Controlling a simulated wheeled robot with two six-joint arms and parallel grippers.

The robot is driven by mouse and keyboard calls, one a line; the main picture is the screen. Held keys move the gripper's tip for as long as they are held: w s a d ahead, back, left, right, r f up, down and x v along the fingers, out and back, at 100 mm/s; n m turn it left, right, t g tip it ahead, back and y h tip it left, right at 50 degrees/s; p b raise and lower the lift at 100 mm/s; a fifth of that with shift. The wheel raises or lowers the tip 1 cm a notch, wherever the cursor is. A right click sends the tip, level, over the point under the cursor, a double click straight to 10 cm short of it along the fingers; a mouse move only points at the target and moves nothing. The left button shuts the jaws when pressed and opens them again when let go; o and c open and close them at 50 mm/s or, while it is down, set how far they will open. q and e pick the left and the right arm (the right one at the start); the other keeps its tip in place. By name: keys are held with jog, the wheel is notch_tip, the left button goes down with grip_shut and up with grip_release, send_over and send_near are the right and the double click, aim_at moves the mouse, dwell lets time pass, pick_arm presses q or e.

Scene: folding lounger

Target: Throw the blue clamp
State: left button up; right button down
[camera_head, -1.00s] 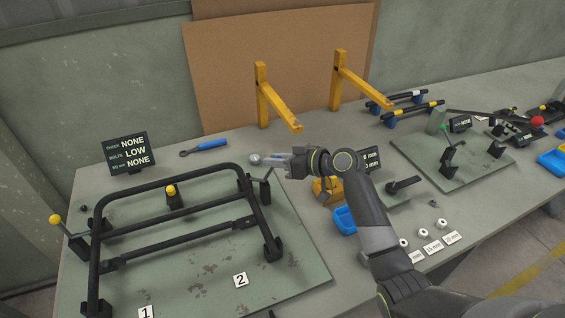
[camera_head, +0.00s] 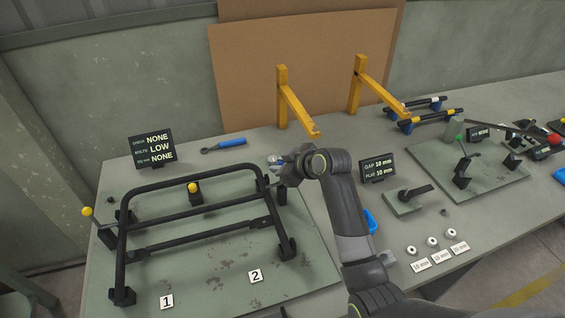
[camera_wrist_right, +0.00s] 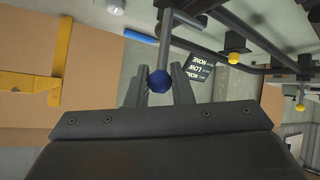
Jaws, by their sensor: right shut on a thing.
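The blue clamp shows in the right wrist view as a round blue knob (camera_wrist_right: 159,81) on a grey lever (camera_wrist_right: 165,40). The knob sits between the two fingers of my right gripper (camera_wrist_right: 158,88), which is shut on it. In the head view my right gripper (camera_head: 277,167) is at the back right corner of the black tube frame (camera_head: 201,171). It mostly hides the clamp's knob there. The frame lies on a green plate (camera_head: 215,285), with two yellow-knobbed clamps, one at the back (camera_head: 194,187) and one at the left (camera_head: 88,211). My left gripper is out of view.
A display (camera_head: 152,148) reads NONE, LOW, NONE. A blue-handled wrench (camera_head: 230,142) lies behind the frame. Yellow brackets (camera_head: 283,98) stand at the back. Another display (camera_head: 377,168), a small fixture (camera_head: 409,200) and several rollers (camera_head: 433,241) lie to the right.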

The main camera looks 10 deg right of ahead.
dwell(0.3)
jog(key=c, duration=1.3)
grip_release()
jog(key=b+v, duration=0.2)
jog(key=v, duration=1.5)
jog(key=shift+s+r, duration=0.1)
jog(key=shift+s, duration=0.05)
